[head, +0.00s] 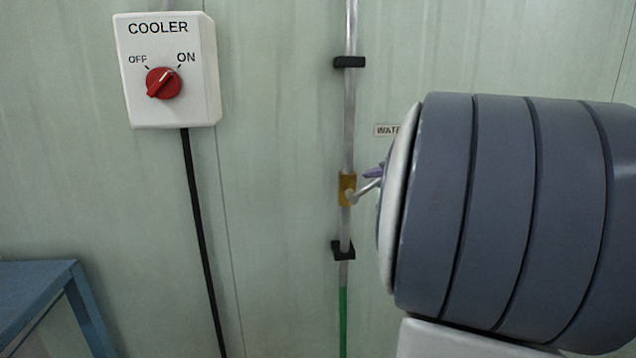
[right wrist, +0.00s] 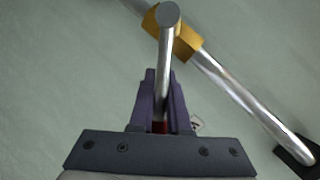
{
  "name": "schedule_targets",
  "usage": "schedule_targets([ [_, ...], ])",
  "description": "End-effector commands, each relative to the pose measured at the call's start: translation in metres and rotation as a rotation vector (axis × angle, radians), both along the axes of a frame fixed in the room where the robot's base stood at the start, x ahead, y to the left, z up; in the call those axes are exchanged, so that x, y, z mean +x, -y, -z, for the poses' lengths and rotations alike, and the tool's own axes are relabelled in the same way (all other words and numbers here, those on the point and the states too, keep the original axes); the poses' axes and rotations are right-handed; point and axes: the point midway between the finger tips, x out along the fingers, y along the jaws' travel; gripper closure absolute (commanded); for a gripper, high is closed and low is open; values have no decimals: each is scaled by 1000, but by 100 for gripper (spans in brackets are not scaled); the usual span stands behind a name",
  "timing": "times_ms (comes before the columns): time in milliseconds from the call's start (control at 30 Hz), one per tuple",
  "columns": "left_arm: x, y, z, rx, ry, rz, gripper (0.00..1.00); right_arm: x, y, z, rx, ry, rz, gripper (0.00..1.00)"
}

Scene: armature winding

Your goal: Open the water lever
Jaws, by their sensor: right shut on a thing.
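The water lever (head: 367,188) is a thin metal rod that comes out of a brass valve (head: 346,190) on a vertical metal pipe on the wall. In the right wrist view the lever (right wrist: 165,75) runs from the brass valve (right wrist: 187,40) down between my purple fingers, with a bit of red at its gripped end. My right gripper (right wrist: 162,105) is shut on the lever. In the head view my right gripper (head: 374,171) shows only as a purple tip, mostly hidden by my arm. My left gripper is not in view.
A white COOLER box (head: 167,70) with a red knob (head: 163,83) hangs on the wall at left, a black cable below it. Black clamps (head: 348,62) hold the pipe. A partly hidden WATER label (head: 386,130) is beside it. A blue table (head: 40,290) stands at lower left.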

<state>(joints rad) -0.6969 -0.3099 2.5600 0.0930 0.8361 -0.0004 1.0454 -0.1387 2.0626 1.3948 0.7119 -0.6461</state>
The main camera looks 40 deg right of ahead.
Motion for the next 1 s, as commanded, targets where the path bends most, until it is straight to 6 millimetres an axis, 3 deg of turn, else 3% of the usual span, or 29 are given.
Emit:
schedule_targets([
  [300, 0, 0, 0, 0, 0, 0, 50, 0, 0, -1, -3, -1, -2, 100],
  [333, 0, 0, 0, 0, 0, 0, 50, 0, 0, -1, -3, -1, -2, 81],
  [400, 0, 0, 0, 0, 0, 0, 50, 0, 0, -1, -2, -1, -2, 55],
  [767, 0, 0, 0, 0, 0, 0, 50, -2, -1, -1, -2, -1, -1, 55],
  [1000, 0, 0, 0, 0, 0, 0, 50, -33, -8, -15, -7, 2, 4, 55],
])
